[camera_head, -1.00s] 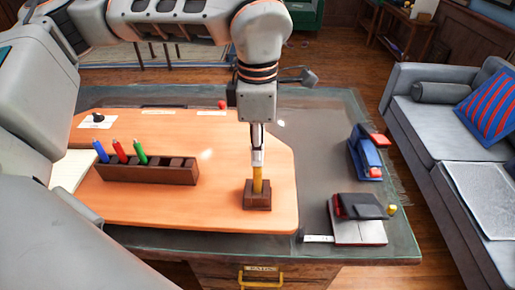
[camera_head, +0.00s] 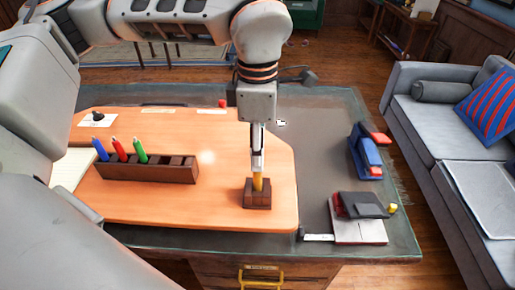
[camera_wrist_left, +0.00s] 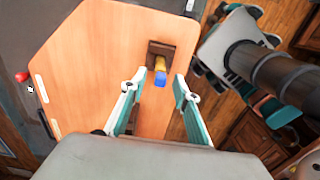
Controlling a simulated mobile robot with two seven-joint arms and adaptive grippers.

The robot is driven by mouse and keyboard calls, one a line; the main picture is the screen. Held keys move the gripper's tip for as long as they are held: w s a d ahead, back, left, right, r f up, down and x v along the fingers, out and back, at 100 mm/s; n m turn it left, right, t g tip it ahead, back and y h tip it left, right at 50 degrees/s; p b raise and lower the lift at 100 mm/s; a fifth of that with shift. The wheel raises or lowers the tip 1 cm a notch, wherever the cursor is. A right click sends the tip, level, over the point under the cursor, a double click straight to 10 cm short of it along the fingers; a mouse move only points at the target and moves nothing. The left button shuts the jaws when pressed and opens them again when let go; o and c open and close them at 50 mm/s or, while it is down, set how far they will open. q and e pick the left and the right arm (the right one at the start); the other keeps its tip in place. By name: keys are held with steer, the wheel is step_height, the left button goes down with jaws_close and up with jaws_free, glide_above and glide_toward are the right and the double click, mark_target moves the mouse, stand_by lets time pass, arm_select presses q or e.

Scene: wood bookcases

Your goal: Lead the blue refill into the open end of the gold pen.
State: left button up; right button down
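A gold pen (camera_head: 259,184) stands upright in a small brown block (camera_head: 257,201) on the desk. In the left wrist view the gold pen (camera_wrist_left: 160,64) has a blue piece (camera_wrist_left: 160,79) at its near end, which looks like the blue refill; how deep it sits I cannot tell. My left gripper (camera_head: 257,168) points down just over the pen. In the wrist view its fingers (camera_wrist_left: 159,76) are spread on either side of the blue piece, with gaps. The fingers hide the pen's top in the head view. My right gripper is not in view.
A brown rack (camera_head: 150,170) left of the pen holds a blue, a red and a green stick and has empty slots. A blue stapler (camera_head: 367,155) and a dark device on a pale base (camera_head: 360,232) stand on the right. The desk between is clear.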

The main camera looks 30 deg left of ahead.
arm_select(q)
step_height(320, 180, up, 12)
stand_by(0.6)
stand_by(0.4)
